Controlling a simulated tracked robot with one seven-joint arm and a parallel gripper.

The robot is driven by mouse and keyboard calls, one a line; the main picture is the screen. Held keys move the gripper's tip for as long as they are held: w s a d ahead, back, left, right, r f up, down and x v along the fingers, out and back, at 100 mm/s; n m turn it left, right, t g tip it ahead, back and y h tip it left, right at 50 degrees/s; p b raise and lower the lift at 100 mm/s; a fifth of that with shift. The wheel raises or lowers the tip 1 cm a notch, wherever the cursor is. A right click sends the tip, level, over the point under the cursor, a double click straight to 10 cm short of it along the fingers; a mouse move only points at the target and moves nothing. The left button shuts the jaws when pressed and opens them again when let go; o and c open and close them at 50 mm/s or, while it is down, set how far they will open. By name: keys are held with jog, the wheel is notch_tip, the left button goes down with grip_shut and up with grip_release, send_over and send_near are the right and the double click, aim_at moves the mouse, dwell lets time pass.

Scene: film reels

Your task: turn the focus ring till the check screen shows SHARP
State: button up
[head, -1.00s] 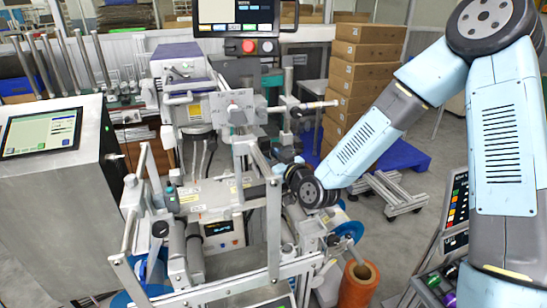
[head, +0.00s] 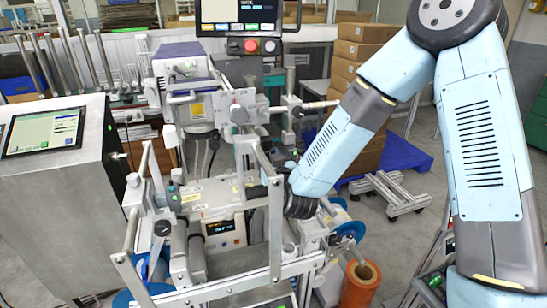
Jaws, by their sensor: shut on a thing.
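My arm reaches in from the right, and its wrist (head: 299,203) is behind the right side of the metal machine frame (head: 274,238). The fingers of my gripper are hidden there, so I cannot see what lies between them. I cannot make out the focus ring. A dark-framed screen (head: 236,12) hangs at the top and is cut by the picture edge; its small text is not readable. A small lit display (head: 220,227) sits on a white box inside the machine. Neither visibly reads SHARP.
A steel cabinet with a tilted screen (head: 45,132) stands at left. Red and grey buttons (head: 251,46) sit below the top screen. Stacked cartons (head: 355,60), a blue pallet (head: 400,157) and an orange roll (head: 360,284) are at right. Metal bars crowd the space around my wrist.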

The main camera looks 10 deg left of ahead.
jog(key=shift+w+h, duration=0.1)
jog(key=shift+h, duration=0.3)
jog(key=o, duration=1.1)
jog(key=shift+s, duration=0.2)
